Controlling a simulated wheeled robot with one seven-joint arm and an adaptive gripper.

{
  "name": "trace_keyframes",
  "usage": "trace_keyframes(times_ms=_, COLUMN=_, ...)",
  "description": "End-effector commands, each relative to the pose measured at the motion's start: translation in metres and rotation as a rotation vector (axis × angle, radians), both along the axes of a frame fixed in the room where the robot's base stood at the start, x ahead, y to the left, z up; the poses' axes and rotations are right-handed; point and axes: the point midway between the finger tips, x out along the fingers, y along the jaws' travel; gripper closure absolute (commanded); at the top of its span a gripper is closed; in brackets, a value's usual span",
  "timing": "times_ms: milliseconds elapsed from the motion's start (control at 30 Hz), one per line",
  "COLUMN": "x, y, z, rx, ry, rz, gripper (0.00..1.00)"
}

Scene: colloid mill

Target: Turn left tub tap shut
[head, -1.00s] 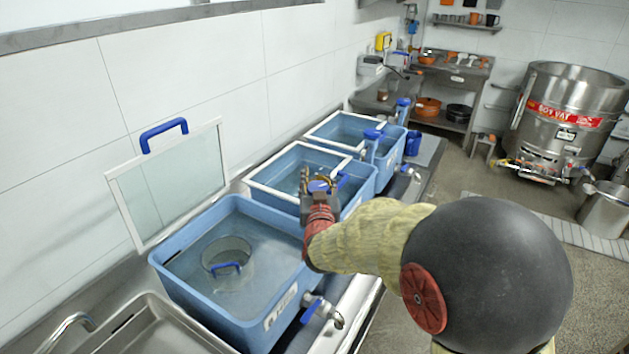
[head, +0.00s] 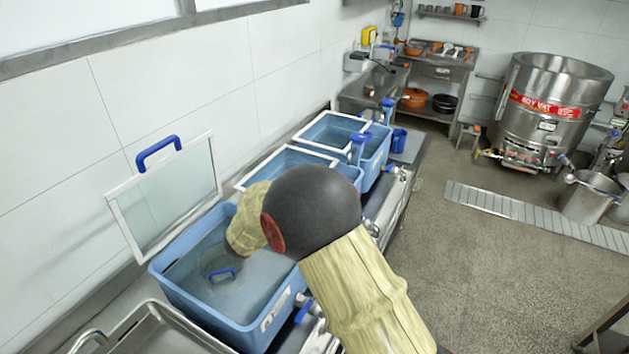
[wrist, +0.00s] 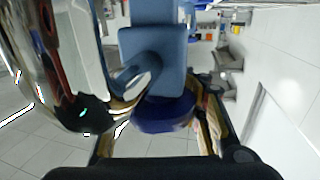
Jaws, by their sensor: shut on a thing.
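In the wrist view my gripper (wrist: 165,112) has its fingers on either side of a dark blue round knob (wrist: 163,115) and is shut on it. The knob sits by a lighter blue post (wrist: 155,50) with a curved spout-like part.
An open glass lid (head: 165,195) stands upright behind the left tub. Two more blue tubs with white-framed lids (head: 335,132) stand farther along the bench, with blue-topped posts (head: 358,148). A steel basin (head: 150,335) is at the near left. The floor (head: 480,260) to the right is mostly clear.

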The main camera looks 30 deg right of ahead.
Motion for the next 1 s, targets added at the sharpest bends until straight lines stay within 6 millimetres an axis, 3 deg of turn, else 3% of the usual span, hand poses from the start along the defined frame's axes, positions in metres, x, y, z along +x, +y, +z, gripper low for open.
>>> trace_keyframes(times_ms=300, x=-0.0044, y=-0.0013, z=0.0015, rx=0.0, ry=-0.003, rz=-0.13, gripper=0.9)
trace_keyframes(times_ms=867, x=-0.0058, y=-0.002, z=0.0012, rx=0.0, ry=-0.004, rz=-0.16, gripper=0.9)
trace_keyframes(times_ms=900, x=-0.0058, y=-0.002, z=0.0013, rx=0.0, ry=-0.004, rz=-0.16, gripper=0.64)
trace_keyframes(times_ms=1000, x=-0.0059, y=-0.0021, z=0.0012, rx=0.0, ry=-0.004, rz=-0.16, gripper=0.58)
